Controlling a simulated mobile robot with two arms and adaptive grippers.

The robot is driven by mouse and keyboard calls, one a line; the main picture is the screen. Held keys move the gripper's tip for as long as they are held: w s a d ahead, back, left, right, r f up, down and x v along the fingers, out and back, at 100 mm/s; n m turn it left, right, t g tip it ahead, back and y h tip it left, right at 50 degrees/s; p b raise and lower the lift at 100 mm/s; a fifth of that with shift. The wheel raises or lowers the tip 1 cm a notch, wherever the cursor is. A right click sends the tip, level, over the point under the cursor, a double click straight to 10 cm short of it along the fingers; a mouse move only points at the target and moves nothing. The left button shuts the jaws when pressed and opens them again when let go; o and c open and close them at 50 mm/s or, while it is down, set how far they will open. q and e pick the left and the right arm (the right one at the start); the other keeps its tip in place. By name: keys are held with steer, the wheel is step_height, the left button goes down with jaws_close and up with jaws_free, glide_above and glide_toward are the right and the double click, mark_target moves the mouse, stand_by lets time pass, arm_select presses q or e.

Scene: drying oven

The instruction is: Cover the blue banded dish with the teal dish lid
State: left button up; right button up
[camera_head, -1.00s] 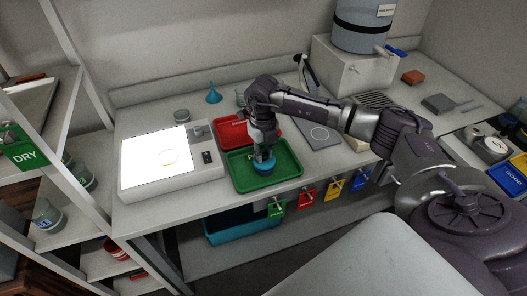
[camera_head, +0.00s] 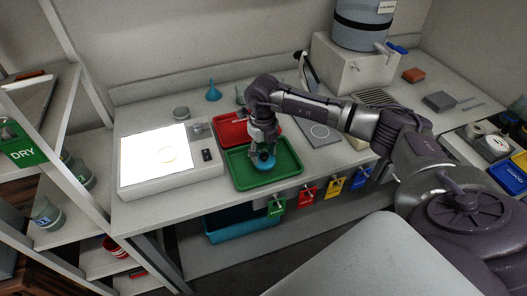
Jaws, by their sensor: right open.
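A blue, round dish-like thing (camera_head: 265,164) sits in the green tray (camera_head: 287,164) on the bench, under my right gripper. I cannot tell at this size whether the teal lid lies on the blue banded dish or which of the two shows. My right gripper (camera_head: 263,154) points down just above it, with its fingers spread open. The fingers partly hide the top of the blue thing. My left gripper is not in view.
A lit white panel (camera_head: 155,153) stands left of the green tray. A red tray (camera_head: 233,132) lies behind it. A blue funnel (camera_head: 213,94) and a small jar (camera_head: 181,113) stand at the back. Coloured tags (camera_head: 307,194) hang along the front edge.

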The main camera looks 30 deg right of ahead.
step_height(320, 180, up, 12)
stand_by(0.5)
steer(key=shift+w, duration=0.1)
